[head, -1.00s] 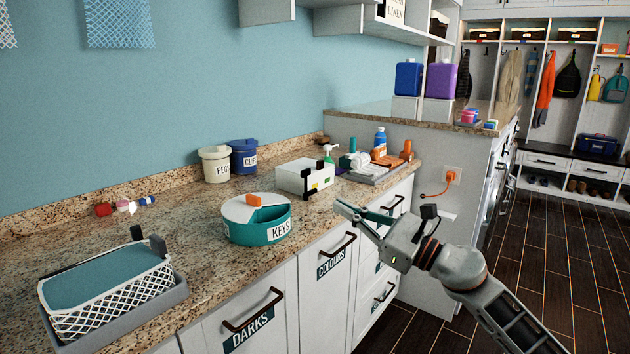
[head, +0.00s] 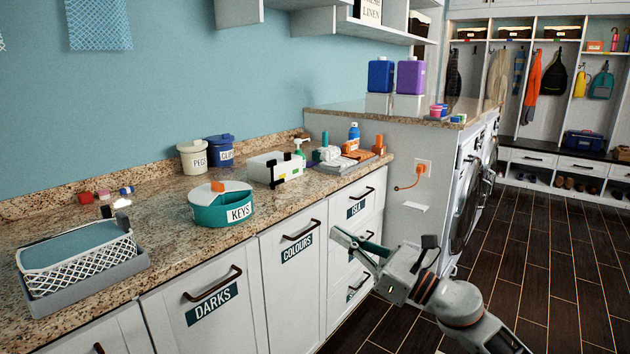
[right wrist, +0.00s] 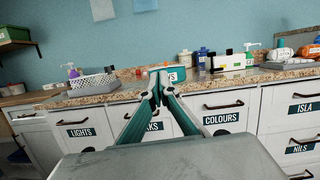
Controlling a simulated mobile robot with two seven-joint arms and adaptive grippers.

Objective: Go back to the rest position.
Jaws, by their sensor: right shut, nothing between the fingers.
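My right gripper (head: 347,241) is in front of the drawer fronts, off the counter's front edge, with its arm coming in from the lower right. In the right wrist view its two teal fingers (right wrist: 156,86) meet at the tips; it is shut and holds nothing. The fingertips there overlap the teal KEYS tub (right wrist: 174,73) in the picture, but the head view shows the tub (head: 208,210) standing on the counter, apart from the gripper. My left gripper is not in view.
The granite counter (head: 160,190) carries a white lattice basket (head: 75,262), a white box (head: 268,166) and PEGS and CLIPS pots. Below are closed drawers labelled DARKS (head: 212,300) and COLOURS (head: 300,250). The dark tiled floor (head: 550,260) on the right is clear.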

